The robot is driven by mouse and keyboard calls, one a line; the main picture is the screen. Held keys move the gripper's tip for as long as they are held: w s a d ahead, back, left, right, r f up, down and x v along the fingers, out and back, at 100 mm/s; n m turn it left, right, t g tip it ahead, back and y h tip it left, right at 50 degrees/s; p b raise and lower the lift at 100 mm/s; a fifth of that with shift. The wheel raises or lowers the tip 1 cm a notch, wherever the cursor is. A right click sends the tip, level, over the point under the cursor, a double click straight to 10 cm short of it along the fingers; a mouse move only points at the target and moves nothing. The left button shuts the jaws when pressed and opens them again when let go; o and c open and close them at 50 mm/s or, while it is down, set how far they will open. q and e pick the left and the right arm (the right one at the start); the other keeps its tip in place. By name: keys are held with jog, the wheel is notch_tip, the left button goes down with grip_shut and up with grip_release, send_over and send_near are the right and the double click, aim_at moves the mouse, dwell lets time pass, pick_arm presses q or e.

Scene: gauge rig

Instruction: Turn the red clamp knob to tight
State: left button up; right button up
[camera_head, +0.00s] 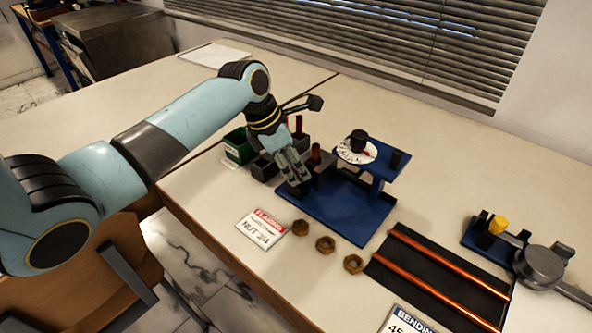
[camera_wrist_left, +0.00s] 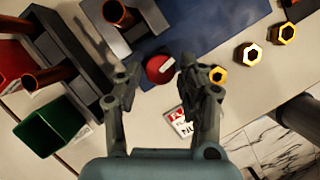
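The red clamp knob (camera_wrist_left: 160,69) shows in the left wrist view as a round red cap with a pale line across it. It lies beside a dark clamp block (camera_wrist_left: 122,22) that holds a copper tube (camera_wrist_left: 118,12). My left gripper (camera_wrist_left: 161,78) is open, with one finger on each side of the knob in that view. I cannot tell whether the fingers touch it. In the head view my left gripper (camera_head: 297,184) points down at the front of the dark block, and the knob is hidden there. My right gripper is not in view.
A blue stand (camera_head: 350,208) with a dial (camera_head: 357,150) is right of the gripper. Three brass nuts (camera_head: 326,244) and a nut sign (camera_head: 262,226) lie in front. A green bin (camera_head: 238,147) is left. A bending tool (camera_head: 541,266) stands far right.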

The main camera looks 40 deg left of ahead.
pick_arm(q)
jog(key=shift+w+d+f, duration=0.1)
jog(key=shift+w+f, duration=0.05)
jog(key=shift+f, duration=0.35)
jog(key=shift+c, duration=0.2)
grip_shut()
jog(key=p, duration=0.2)
jog(key=m+p, duration=0.1)
jog(key=shift+r+m+g+p, duration=0.25)
jog(key=shift+m+g+p, duration=0.05)
jog(key=shift+p, duration=0.05)
jog(key=shift+f, duration=0.2)
jog(key=shift+m, duration=0.3)
jog(key=shift+o, duration=0.2)
grip_release()
